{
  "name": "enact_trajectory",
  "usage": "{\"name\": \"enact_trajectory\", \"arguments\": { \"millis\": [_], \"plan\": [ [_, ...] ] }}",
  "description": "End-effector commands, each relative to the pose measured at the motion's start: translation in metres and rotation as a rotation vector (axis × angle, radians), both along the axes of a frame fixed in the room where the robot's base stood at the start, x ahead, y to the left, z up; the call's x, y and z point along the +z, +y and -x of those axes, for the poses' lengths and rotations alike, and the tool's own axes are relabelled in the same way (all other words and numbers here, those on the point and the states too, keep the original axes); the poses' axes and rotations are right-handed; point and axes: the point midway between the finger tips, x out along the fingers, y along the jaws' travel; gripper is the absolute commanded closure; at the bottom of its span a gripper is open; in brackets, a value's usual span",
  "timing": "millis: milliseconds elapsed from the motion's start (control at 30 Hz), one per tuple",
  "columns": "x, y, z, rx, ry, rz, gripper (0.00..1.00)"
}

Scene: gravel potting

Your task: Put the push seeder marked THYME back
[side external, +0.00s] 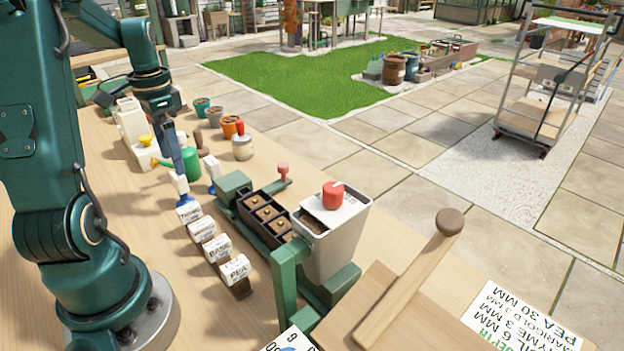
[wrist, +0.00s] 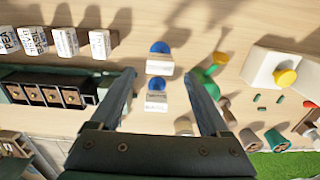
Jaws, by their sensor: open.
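My gripper (wrist: 157,72) is open, its two fingers spread and pointing down at the bench. In the wrist view two white, labelled seeders with blue ends show between the fingers: a farther one (wrist: 159,68) near the fingertips and a nearer one (wrist: 153,98). Their lettering is too small to read, so I cannot tell which is THYME. In the side view my gripper (side external: 186,170) is low over the bench, beside a white and blue seeder (side external: 180,184); another seeder (side external: 212,167) stands to its right. Nothing is visibly held.
A row of white labelled blocks (side external: 235,269), one reading PEA, stands beside a dark compartment tray (side external: 265,214). A pale hopper (side external: 336,240) with a red knob, small pots (side external: 228,126), a green watering can (wrist: 205,77) and a white box (side external: 133,118) are nearby.

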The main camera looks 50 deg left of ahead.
Motion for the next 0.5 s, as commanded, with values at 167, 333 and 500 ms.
{"name": "enact_trajectory", "arguments": {
  "millis": [167,333,500],
  "plan": [
    [0.038,0.001,-0.001,0.000,-0.004,-0.006,0.20],
    [0.060,0.001,-0.001,0.000,-0.002,-0.003,0.20],
    [0.069,-0.003,-0.002,-0.002,-0.003,-0.005,0.20]
  ]
}}
